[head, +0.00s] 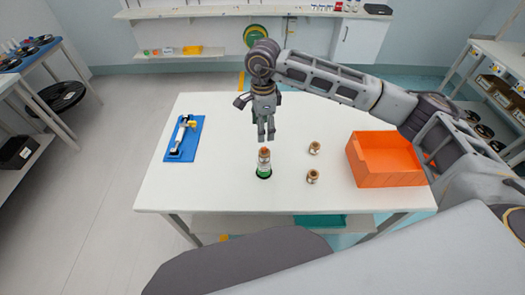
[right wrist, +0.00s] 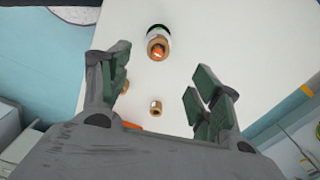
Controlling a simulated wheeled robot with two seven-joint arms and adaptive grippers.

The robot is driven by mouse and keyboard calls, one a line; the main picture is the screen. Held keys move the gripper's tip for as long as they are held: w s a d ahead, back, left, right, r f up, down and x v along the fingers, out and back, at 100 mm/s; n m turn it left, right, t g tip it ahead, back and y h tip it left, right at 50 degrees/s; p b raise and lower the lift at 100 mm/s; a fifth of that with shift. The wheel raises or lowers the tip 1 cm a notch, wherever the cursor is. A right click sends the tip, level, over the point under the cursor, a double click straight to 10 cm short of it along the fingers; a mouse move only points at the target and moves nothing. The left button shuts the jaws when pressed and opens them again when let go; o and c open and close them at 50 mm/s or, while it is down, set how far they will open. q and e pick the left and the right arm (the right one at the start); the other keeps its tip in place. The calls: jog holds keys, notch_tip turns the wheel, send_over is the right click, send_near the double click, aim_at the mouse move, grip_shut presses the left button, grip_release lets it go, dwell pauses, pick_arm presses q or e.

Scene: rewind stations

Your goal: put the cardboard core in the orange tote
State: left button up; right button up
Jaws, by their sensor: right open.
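An upright cylinder with a tan, cardboard-like top, orange centre and white and green lower part (head: 264,163) stands on a dark round base on the white table. It also shows at the top of the right wrist view (right wrist: 157,45). I cannot tell whether its tan part is the cardboard core. Two small tan, spool-like pieces stand to its right, a far one (head: 314,148) and a near one (head: 312,176). The orange tote (head: 374,181) is at the table's right. My right gripper (head: 266,137) is open and empty, above and beyond the cylinder. My left gripper is out of view.
A blue mat (head: 173,153) with a white and dark device lies on the table's left. The white table (head: 225,195) is bare between mat and cylinder. My right arm reaches across above the tote side. Shelves stand at both sides.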

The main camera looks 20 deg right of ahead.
aim_at(264, 154)
jog(key=shift+s, duration=0.15)
jog(key=shift+f+p, duration=0.65)
jog(key=shift+f, duration=3.6)
jog(key=shift+f, duration=0.1)
jog(key=shift+d+f+p, duration=0.1)
jog(key=shift+f+p, duration=0.6)
jog(key=shift+f, duration=1.8)
jog(key=c, duration=0.9)
